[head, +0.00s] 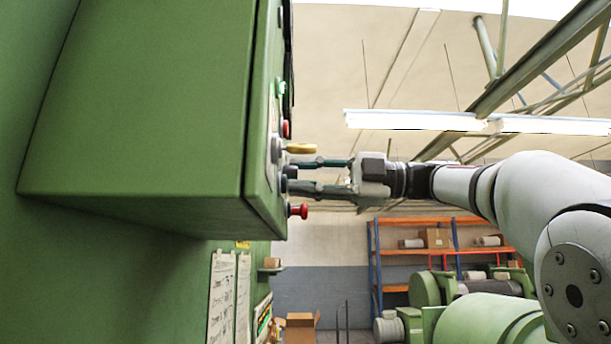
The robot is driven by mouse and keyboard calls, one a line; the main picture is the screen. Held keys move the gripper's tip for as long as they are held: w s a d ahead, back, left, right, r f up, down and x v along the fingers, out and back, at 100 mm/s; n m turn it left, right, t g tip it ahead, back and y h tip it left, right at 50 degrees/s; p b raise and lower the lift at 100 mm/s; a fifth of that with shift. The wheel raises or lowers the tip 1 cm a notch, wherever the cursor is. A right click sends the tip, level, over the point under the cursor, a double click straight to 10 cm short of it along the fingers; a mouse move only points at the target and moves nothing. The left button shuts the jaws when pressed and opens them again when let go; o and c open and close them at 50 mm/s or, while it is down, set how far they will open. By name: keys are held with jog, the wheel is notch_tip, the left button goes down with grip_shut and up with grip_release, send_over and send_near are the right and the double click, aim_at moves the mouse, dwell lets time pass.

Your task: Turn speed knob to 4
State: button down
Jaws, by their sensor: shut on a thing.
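A green control box (150,110) fills the upper left, its front panel seen nearly edge-on. My gripper (290,175) reaches in from the right, level, with its two fingers one above the other and their tips at the panel. It is shut on a small dark knob (290,171), which I take to be the speed knob. The knob shows only from the side, and the fingertips partly cover it. Its scale and pointer are hidden, so I cannot tell its setting.
A yellowish knob (300,148) and a red button (285,129) sit just above the fingers. A red mushroom button (299,211) sticks out just below. A green lamp (281,88) is higher up. Shelves (440,250) and green machines stand far behind.

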jog(key=shift+f, duration=0.1)
dwell(0.3)
jog(key=c, duration=1.3)
grip_release()
jog(key=d, duration=1.2)
jog(key=shift+s+f, duration=0.25)
jog(key=shift+s, duration=0.05)
